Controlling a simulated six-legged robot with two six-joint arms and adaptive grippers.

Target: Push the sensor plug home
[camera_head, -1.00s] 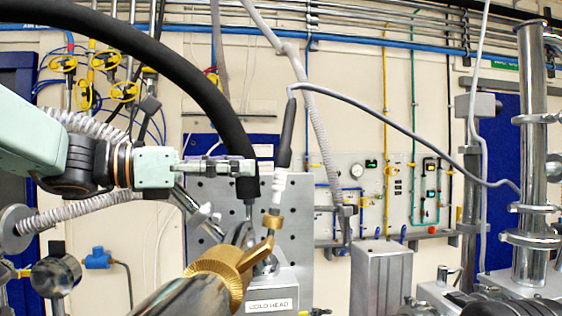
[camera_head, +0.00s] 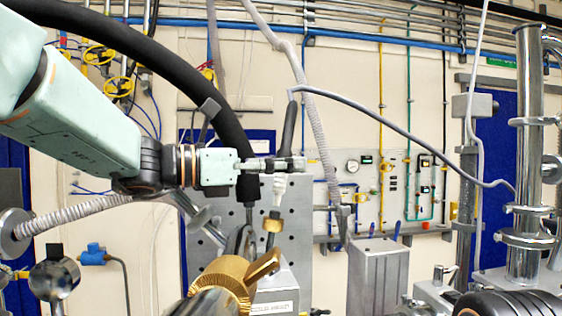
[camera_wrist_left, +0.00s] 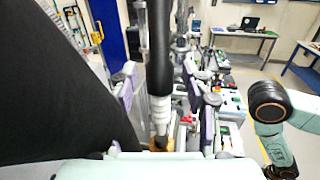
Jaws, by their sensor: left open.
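The sensor plug (camera_head: 279,188) is a white ribbed body with a black sleeve above it and a grey cable arching to the right. It stands nearly upright above a brass fitting (camera_head: 272,225) on the cold head (camera_head: 275,299). My left gripper (camera_head: 300,163) is level with the join of sleeve and white body. In the left wrist view, the plug (camera_wrist_left: 160,108) stands between the two spread fingers, and brass shows at its lower end. The fingers look apart from it. Whether the plug is fully seated is too small to tell. My right gripper is out of view.
A thick black hose (camera_head: 200,95) arches close behind my left gripper and fills the left of the wrist view. A larger brass part (camera_head: 222,280) is in front. A perforated metal plate (camera_head: 298,210) stands behind, and a grey metal box (camera_head: 378,275) to the right.

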